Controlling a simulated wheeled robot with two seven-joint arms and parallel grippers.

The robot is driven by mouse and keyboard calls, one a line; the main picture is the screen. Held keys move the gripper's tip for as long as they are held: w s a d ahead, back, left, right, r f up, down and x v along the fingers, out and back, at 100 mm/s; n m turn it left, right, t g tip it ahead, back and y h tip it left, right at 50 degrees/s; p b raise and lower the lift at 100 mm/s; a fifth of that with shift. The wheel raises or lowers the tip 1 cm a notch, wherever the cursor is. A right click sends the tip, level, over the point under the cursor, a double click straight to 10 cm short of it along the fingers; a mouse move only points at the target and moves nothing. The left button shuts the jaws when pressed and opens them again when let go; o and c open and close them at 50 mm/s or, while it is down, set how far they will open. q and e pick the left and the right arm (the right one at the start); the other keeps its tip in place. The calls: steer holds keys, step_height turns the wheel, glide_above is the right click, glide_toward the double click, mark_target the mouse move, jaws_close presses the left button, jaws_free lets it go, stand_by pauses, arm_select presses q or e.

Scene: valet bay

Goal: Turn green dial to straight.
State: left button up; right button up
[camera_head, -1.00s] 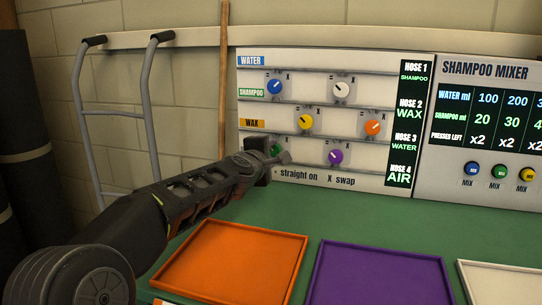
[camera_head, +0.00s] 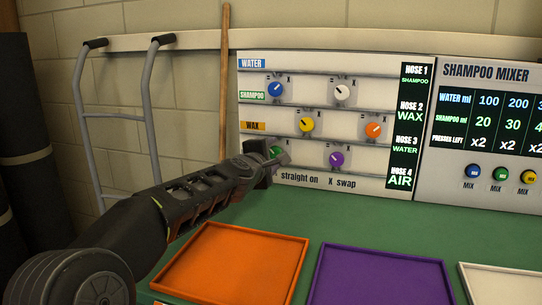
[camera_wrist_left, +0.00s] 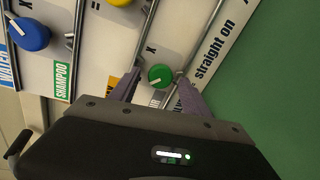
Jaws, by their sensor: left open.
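The green dial (camera_head: 276,152) sits low at the left of the white hose panel (camera_head: 300,177), partly hidden by my left gripper (camera_head: 274,160) in the head view. My left gripper (camera_wrist_left: 158,80) is open, with one finger on each side of the dial. The fingertips are close to the dial's sides; I cannot tell whether they touch it. My right gripper is not in view.
Blue (camera_head: 275,89), white (camera_head: 342,92), yellow (camera_head: 306,125), orange (camera_head: 373,130) and purple (camera_head: 337,159) dials share the panel. An orange tray (camera_head: 165,283) and a purple tray (camera_head: 318,283) lie on the green bench (camera_head: 410,226). A shampoo mixer (camera_head: 450,185) stands at right.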

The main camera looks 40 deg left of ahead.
arm_select(q)
steer(key=p+v, duration=0.1)
steer(key=v, duration=0.6)
steer(key=shift+s+d, duration=0.2)
steer(key=shift+s, duration=0.15)
stand_by(0.4)
